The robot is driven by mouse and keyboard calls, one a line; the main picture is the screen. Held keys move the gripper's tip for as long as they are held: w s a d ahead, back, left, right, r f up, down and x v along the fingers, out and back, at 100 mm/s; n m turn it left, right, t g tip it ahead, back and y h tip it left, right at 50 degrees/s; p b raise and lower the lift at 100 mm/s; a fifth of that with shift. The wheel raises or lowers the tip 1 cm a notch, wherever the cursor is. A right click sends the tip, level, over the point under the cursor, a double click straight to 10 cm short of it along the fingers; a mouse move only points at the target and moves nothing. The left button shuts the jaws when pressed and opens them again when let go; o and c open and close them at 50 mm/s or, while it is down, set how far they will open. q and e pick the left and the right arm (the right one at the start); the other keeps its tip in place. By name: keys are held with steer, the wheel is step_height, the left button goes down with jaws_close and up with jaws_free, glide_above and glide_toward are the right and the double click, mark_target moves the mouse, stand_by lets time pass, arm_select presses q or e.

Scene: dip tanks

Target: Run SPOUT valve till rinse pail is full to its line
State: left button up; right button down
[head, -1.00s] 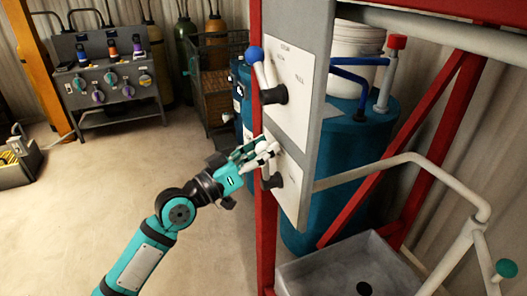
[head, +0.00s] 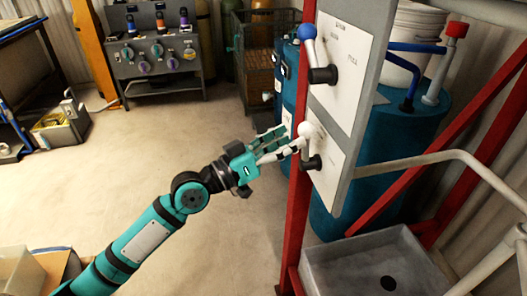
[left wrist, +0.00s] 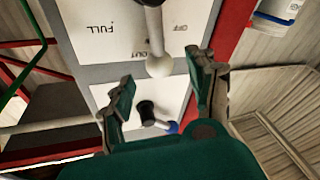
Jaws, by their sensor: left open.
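The lower valve lever has a white knob (head: 306,130) and a black pivot on a white panel plate (head: 327,176). In the left wrist view the white knob (left wrist: 158,66) sits between the fingertips, beside printed words reading FULL, OFF and a partly covered "OUT". My left gripper (head: 284,146) is open at this lever, fingers on either side; contact cannot be told. A second lever with a blue knob (head: 309,32) is above it, also in the left wrist view (left wrist: 172,127). My right gripper is not in view.
A red post (head: 297,200) runs beside the panel, close to my fingers. A grey sink (head: 345,270) with a drain is below right, under a pale pipe (head: 420,160). A valve bench (head: 155,60) stands at the back. The floor at left centre is clear.

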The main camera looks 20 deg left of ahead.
arm_select(q)
steer(key=v, duration=0.7)
stand_by(0.5)
